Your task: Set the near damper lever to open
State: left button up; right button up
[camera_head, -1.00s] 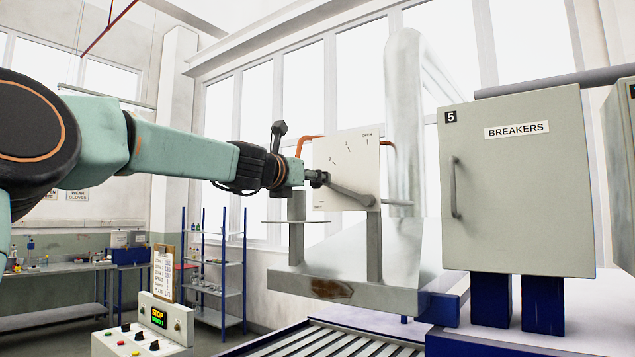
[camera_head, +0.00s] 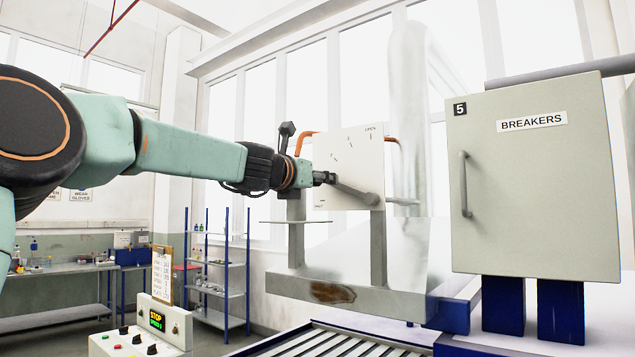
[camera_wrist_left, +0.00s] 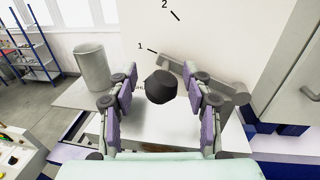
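The damper lever (camera_head: 356,194) is a grey bar on a white scale plate (camera_head: 352,150) with tick marks; "OPEN" is printed at its upper right. The lever slants up and left from its pivot at the plate's lower right, below the numbered marks. In the left wrist view the lever bar (camera_wrist_left: 222,88) shows beside a dark round knob (camera_wrist_left: 160,87). My left gripper (camera_head: 331,178) is at the lever's free end. In the left wrist view its fingers (camera_wrist_left: 160,100) are apart on both sides of the knob, with gaps visible. My right gripper is not in view.
A grey breaker cabinet (camera_head: 535,190) marked 5 stands to the right. A roller conveyor (camera_head: 335,343) runs below the plate's metal stand (camera_head: 345,292). A control box (camera_head: 142,330) is at lower left. A pale metal cylinder (camera_wrist_left: 92,68) shows left of the fingers.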

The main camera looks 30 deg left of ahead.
pick_arm(q)
jog(key=shift+s+d+r, duration=0.15)
jog(key=shift+s+r, duration=0.1)
jog(key=shift+s, duration=0.25)
jog(key=shift+s+d+r, duration=0.1)
jog(key=shift+s+r, duration=0.1)
jog(key=shift+s, duration=0.25)
jog(key=c, duration=0.3)
jog(key=shift+c, duration=0.8)
jog(key=shift+w+a+f, duration=0.25)
jog(key=shift+w+f, duration=0.05)
jog(key=shift+w, duration=0.1)
jog(key=shift+c, duration=1.4)
jog(key=shift+w, duration=0.1)
jog(key=shift+c, duration=0.9)
jog(key=shift+d, duration=0.1)
grip_shut()
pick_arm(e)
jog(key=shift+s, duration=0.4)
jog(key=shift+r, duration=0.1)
pick_arm(q)
jog(key=shift+r, duration=0.15)
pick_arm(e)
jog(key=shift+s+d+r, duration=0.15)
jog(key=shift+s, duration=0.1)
